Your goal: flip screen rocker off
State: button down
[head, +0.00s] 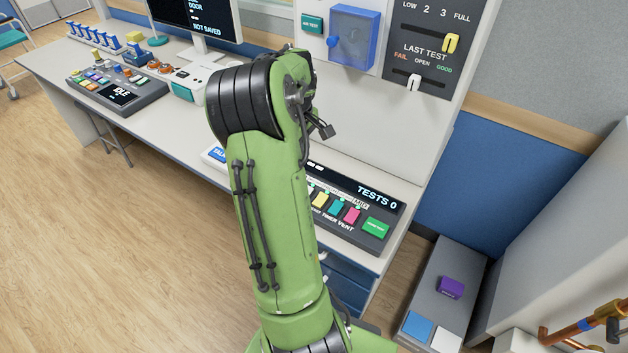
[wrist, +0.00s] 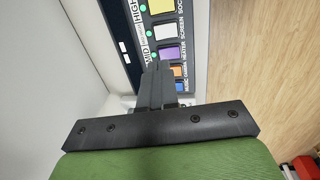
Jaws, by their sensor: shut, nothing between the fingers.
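In the wrist view, a white rocker (wrist: 163,33) labelled SCREEN sits in the row on the dark control panel (wrist: 133,55), between a yellow rocker and a purple one. A green dot shows beside it. Which way the rocker is tilted is too small to tell. My gripper (wrist: 153,68) is shut and empty, its fingertips over the panel beside the purple HEATER rocker (wrist: 168,54). I cannot tell whether they touch it. In the head view, my arm hides the gripper and the panel's left part; its right part shows with a TESTS 0 display (head: 377,195).
Beside the white rocker is a yellow rocker (wrist: 160,6); orange (wrist: 178,72) and blue rockers lie beyond the purple one. A green button (head: 376,227) is at the panel's right end. A monitor (head: 195,22) and another console (head: 118,90) stand left on the desk.

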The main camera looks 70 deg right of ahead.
jog(key=f+b, duration=0.1)
jog(key=f, duration=0.3)
jog(key=d+f+b, duration=0.1)
jog(key=f, duration=0.4)
jog(key=f+b, duration=0.2)
jog(key=f, duration=0.3)
jog(key=shift+s+d, duration=0.1)
jog(key=shift+d, duration=0.2)
jog(key=shift+d+f, duration=0.1)
jog(key=shift+f, duration=0.1)
jog(key=shift+a, duration=0.2)
